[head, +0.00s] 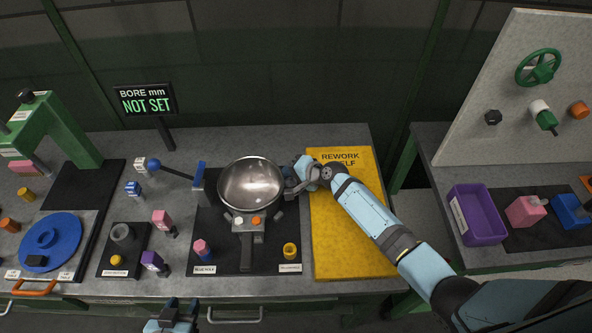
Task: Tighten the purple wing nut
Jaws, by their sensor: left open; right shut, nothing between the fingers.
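I cannot make out a clear purple wing nut. A small purple piece (153,261) with a dark end stands on the bench at the front left. A round metal bowl-like part (251,184) sits on a dark fixture (250,246) at the middle of the bench. My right gripper (288,187) is shut and empty at the right rim of the bowl; whether it touches is unclear. My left gripper (175,312) is open and empty at the bottom edge, in front of the bench, apart from the purple piece and only partly in view.
A yellow rework mat (340,255) lies under my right arm. A blue-handled rod (172,170) is left of the bowl. A blue disc (60,238) and green press (65,130) stand left. A purple bin (477,213) is on the right bench. A sign (145,100) reads NOT SET.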

